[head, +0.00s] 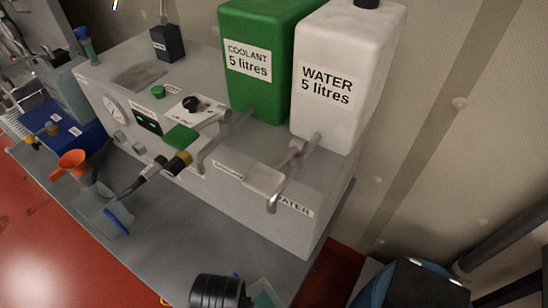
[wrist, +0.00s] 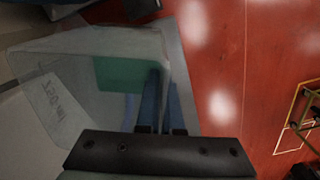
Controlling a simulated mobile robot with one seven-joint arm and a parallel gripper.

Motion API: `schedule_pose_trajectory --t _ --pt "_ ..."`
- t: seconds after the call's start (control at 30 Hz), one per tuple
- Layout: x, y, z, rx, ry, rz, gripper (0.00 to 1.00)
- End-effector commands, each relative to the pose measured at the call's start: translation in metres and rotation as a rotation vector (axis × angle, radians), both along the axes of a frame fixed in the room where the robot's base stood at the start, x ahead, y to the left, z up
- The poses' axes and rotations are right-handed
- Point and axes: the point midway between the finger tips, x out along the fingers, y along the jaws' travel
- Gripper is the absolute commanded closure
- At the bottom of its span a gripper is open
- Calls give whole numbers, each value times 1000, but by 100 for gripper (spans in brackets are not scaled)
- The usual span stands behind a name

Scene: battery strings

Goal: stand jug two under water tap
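The water tap (head: 272,203) is the bent spout below the white water tank (head: 330,85), above the bench's front edge. My gripper shows at the bottom of the head view (head: 218,292), low in front of the bench. In the wrist view its two dark blue fingers (wrist: 164,100) are close together against a clear jug (wrist: 75,65), which I take for jug two; its label is upside down and hard to read. A clear, teal-tinted part of the jug shows beside the gripper in the head view (head: 264,298). The fingers' exact grip is partly hidden.
Another clear jug with a blue handle (head: 112,218) stands on the grey bench at left, near an orange funnel (head: 72,160). A green coolant tank (head: 260,90) stands beside the water tank. The grey shelf (head: 230,238) below the water tap is clear. A blue-and-black object (head: 415,285) lies at lower right.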

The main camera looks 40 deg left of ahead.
Motion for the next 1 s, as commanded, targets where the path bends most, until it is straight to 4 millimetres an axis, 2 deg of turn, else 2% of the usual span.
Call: schedule_pose_trajectory --t 0.03,0.1,0.2,0.3,0.37,0.47,1.0 --pt "-25 3 5 0 1 99 100" --pt "-52 6 11 1 0 214 100" --pt "-79 7 19 1 -2 329 100" --pt "-91 8 23 0 -4 389 100" --pt "-89 9 25 0 -6 404 100" --pt "-72 13 27 0 -9 405 100" --pt "65 46 28 -1 -6 402 100"
